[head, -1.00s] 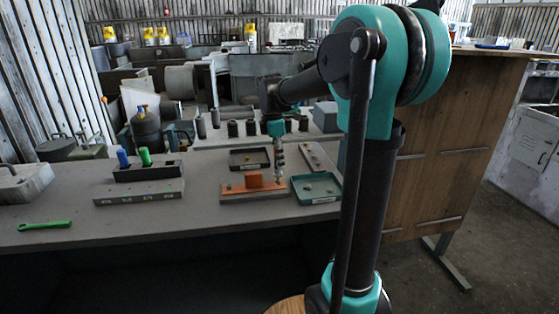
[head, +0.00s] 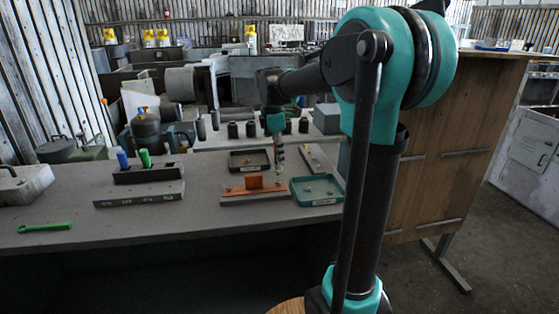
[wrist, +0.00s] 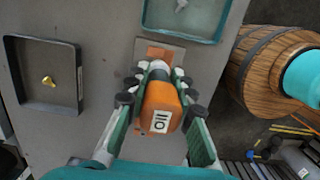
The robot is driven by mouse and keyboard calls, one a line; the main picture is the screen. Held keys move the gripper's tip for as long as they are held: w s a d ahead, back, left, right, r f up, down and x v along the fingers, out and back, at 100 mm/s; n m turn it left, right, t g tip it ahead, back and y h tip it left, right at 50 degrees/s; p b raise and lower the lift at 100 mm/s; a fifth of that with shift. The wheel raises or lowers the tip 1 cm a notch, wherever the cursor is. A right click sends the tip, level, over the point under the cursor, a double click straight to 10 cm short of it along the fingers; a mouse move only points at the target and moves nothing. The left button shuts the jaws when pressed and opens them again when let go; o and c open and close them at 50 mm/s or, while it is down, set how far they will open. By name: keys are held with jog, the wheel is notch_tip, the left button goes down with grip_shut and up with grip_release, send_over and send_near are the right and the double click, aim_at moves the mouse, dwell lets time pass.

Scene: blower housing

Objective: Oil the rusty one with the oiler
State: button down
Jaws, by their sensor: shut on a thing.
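My gripper (wrist: 158,104) is shut on an orange oiler (wrist: 161,107) with a white "OIL" label, seen from above in the wrist view. In the head view my gripper (head: 279,158) points down over the workbench, and the oiler is too small to make out there. A rust-orange piece (head: 254,184) with an upright part sits on a flat grey plate (head: 234,201) on the bench, just below and left of my gripper. In the wrist view the rusty piece (wrist: 160,53) shows just beyond the oiler, partly hidden. I cannot tell whether the oiler touches it.
A dark tray (head: 236,166) holds a small brass part (wrist: 48,81). A teal tray (head: 318,202) with small grey parts lies right of the rusty piece. A block with blue and green handles (head: 150,173) and a green wrench (head: 45,227) lie left.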

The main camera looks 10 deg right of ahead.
jog(key=shift+r, duration=2.3)
dwell(0.7)
